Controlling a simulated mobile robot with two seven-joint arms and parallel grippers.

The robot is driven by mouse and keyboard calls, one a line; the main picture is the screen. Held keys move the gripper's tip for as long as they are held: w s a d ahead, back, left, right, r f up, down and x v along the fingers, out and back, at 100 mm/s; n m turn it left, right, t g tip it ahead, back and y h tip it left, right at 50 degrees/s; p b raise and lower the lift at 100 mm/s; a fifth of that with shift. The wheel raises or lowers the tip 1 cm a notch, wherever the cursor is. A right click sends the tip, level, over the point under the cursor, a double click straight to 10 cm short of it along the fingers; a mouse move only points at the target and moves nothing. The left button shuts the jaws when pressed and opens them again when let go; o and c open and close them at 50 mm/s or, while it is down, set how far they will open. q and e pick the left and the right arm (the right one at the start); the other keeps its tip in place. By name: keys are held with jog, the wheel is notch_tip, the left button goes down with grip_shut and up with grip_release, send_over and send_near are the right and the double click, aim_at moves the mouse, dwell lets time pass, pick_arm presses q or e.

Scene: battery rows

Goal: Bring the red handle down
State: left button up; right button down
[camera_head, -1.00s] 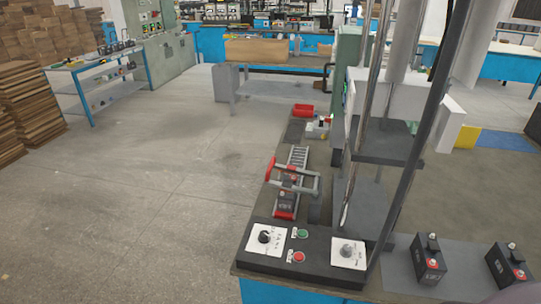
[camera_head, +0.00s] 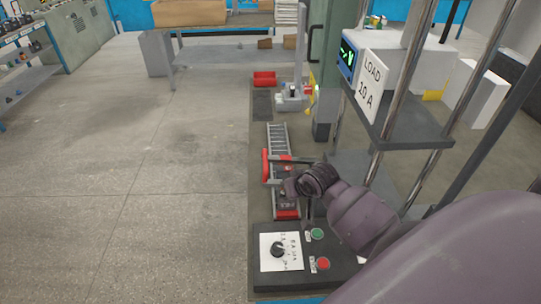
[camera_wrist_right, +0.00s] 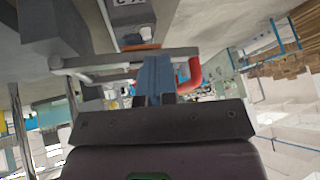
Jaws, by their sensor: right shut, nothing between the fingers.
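The red handle (camera_head: 265,165) stands on the left side of a metal clamp frame, over a roller track on the bench. In the right wrist view the red handle (camera_wrist_right: 191,74) is a bent red bar just right of my fingers. My right gripper (camera_wrist_right: 153,75) is shut and empty, with its fingertips close by the frame's grey bars. I cannot tell whether they touch. In the head view my right arm (camera_head: 365,215) comes in from the right, and its hand covers part of the frame. My left gripper is not in view.
A control box (camera_head: 265,278) with a knob, green button and red button is at the bench's front. A press stand with a load sign (camera_head: 371,82) rises to the right. A red bin (camera_head: 265,79) stands farther back. The floor at left is clear.

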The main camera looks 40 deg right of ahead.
jog(key=w+d+r+m+g, duration=0.15)
jog(key=w+r, duration=0.25)
jog(key=r, duration=0.4)
jog(key=w+d+r+m+g, duration=0.1)
jog(key=w+d+r, duration=0.25)
jog(key=r, duration=0.45)
jog(key=a+x, duration=0.3)
jog(key=x, duration=1)
jog(key=shift+w, duration=0.35)
jog(key=shift+w, duration=0.1)
